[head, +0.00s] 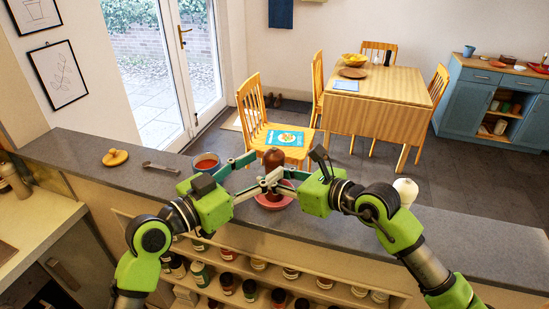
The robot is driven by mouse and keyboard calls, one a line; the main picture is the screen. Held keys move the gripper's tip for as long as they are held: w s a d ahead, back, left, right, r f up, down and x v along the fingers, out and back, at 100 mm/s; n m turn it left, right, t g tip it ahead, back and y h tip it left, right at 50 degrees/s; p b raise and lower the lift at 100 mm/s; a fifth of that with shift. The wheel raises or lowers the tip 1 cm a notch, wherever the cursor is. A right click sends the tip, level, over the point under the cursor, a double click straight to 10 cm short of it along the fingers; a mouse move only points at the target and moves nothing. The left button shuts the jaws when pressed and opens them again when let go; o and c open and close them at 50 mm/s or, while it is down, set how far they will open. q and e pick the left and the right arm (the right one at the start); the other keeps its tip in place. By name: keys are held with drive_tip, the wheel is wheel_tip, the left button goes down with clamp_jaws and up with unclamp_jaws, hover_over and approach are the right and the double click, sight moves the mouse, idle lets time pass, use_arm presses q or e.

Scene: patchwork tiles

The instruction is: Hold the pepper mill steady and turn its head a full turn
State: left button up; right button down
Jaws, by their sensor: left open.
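The dark brown pepper mill (274,159) stands on the grey counter, between my two grippers. Its rounded head shows; its lower body is largely hidden by fingers. My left gripper (262,169) is open, with its fingers reaching toward the mill from the left. My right gripper (281,180) reaches in from the right at the mill's body. The fingers of both overlap in the picture, so I cannot tell whether the right one is shut or whether either touches the mill.
A pink bowl (274,203) is close by the mill, partly covered by fingers. A bowl of red food (206,162), tongs (160,168) and a wooden lid (115,157) lie to the left. A white rounded object (406,187) is by my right arm. Jars fill shelves (228,284) below.

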sight(275, 160)
use_arm(q)
drive_tip(key=x, duration=0.4)
drive_tip(key=shift+w+d, duration=0.25)
drive_tip(key=shift+d, duration=0.05)
drive_tip(key=c, duration=1.1)
drive_tip(key=shift+c, duration=0.3)
drive_tip(key=shift+m, duration=0.3)
drive_tip(key=shift+f+m+g+h, duration=0.15)
drive_tip(key=shift+m+g+h, duration=1.35)
drive_tip(key=shift+g, duration=0.6)
drive_tip(key=shift+m+g+h, duration=0.8)
drive_tip(key=shift+m+g, duration=0.2)
drive_tip(key=shift+g, duration=0.9)
